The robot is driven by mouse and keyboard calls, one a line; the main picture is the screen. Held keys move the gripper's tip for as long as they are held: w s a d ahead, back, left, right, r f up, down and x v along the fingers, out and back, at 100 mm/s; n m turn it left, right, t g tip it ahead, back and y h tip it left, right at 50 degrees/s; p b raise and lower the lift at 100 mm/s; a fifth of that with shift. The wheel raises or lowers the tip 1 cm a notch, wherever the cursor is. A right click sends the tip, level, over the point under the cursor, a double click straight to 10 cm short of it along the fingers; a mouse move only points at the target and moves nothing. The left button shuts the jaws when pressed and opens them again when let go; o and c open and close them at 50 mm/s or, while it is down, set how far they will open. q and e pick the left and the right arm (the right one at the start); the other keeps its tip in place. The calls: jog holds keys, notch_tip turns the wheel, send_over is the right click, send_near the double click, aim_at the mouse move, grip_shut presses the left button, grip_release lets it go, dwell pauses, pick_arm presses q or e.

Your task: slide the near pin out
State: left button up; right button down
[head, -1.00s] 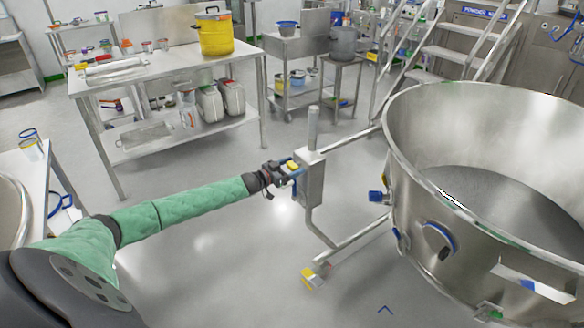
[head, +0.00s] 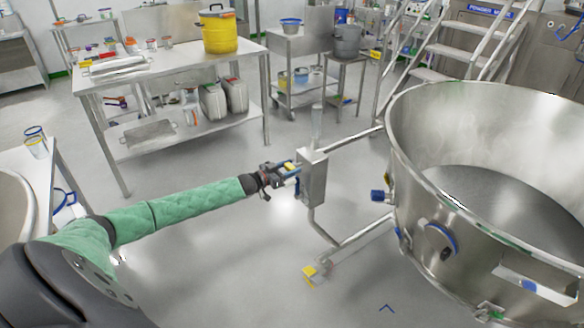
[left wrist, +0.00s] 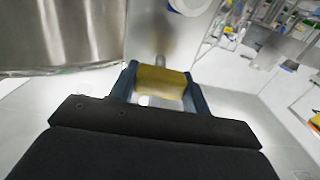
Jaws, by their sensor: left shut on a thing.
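The near pin has a yellow grip (head: 290,167), seen at the left face of the upright steel box (head: 313,178) on the bowl's frame. My left gripper (head: 284,171) is shut on this grip. In the left wrist view the yellow grip (left wrist: 160,83) lies crosswise between my two blue-grey fingers. A short metal shaft (left wrist: 160,61) shows beyond it, toward the steel face of the box (left wrist: 160,30). I cannot tell how deep the shaft sits. My right gripper is not in view.
The large steel bowl (head: 410,165) stands right of the box. A floor-level frame leg with a yellow end (head: 310,272) reaches forward. A steel table (head: 175,68) with a yellow pot (head: 219,32) stands behind my left arm. Floor left of the box is open.

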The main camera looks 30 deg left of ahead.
pick_arm(q)
jog(key=shift+f, duration=0.1)
jog(key=o, duration=1.1)
jog(key=shift+s, duration=0.1)
jog(key=shift+c, duration=0.2)
jog(key=o, duration=0.3)
jog(key=shift+s+a, duration=0.1)
